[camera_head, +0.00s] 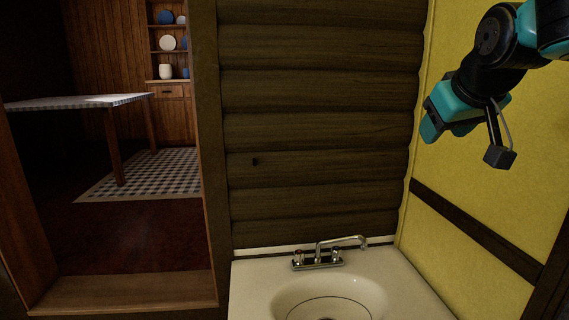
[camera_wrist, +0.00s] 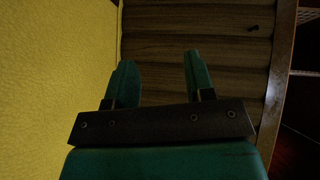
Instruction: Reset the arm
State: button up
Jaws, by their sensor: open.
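My gripper (camera_head: 433,122) is at the upper right of the head view, teal and black, raised above the sink and in front of the yellow wall. In the wrist view its two teal fingers (camera_wrist: 158,84) stand apart with nothing between them. The gripper is open and empty. Beyond the fingers is the brown log wall (camera_wrist: 190,45).
A white sink (camera_head: 255,290) with a metal faucet (camera_head: 318,256) is below, against the log wall (camera_head: 315,150). The yellow wall (camera_head: 480,160) is close on the right. A doorway at left shows a table (camera_head: 80,102) and a checkered rug (camera_head: 160,172).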

jog(key=s+a+f+n+g+y+b, duration=0.2)
jog(key=s+a+f, duration=0.5)
jog(key=s+f, duration=0.4)
jog(key=s+a+f+n+g+y+b, duration=0.3)
jog(key=s+a+f+g, duration=0.3)
jog(key=s+f, duration=0.6)
jog(key=shift+s+a+f+n+g+y+b, duration=0.25)
jog(key=shift+a+f+n+g+b, duration=0.2)
jog(key=shift+a, duration=0.65)
